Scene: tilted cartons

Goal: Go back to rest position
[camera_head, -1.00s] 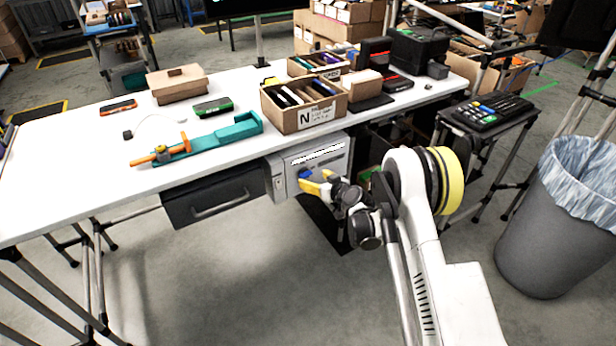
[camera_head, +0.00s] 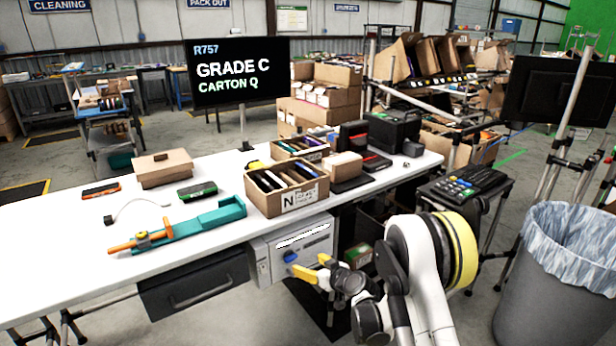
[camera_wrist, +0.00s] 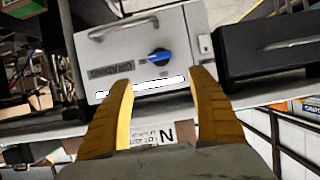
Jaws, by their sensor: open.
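My gripper (camera_head: 318,272) has yellow fingers and is in front of the table's front edge, low beside the light grey box with a blue knob (camera_head: 290,256) under the tabletop. In the wrist view my gripper (camera_wrist: 162,100) is open with its fingers apart and nothing between them. The grey box (camera_wrist: 190,50) and its blue knob show beyond the fingertips. My arm is folded at the lower right of the head view.
The white table (camera_head: 90,240) holds a carton marked N (camera_head: 290,195), a teal and orange tool (camera_head: 190,225) and a closed brown box (camera_head: 163,168). A grey bin (camera_head: 555,290) stands at right. A screen (camera_head: 238,72) reads Grade C, Carton Q. Floor is open at front.

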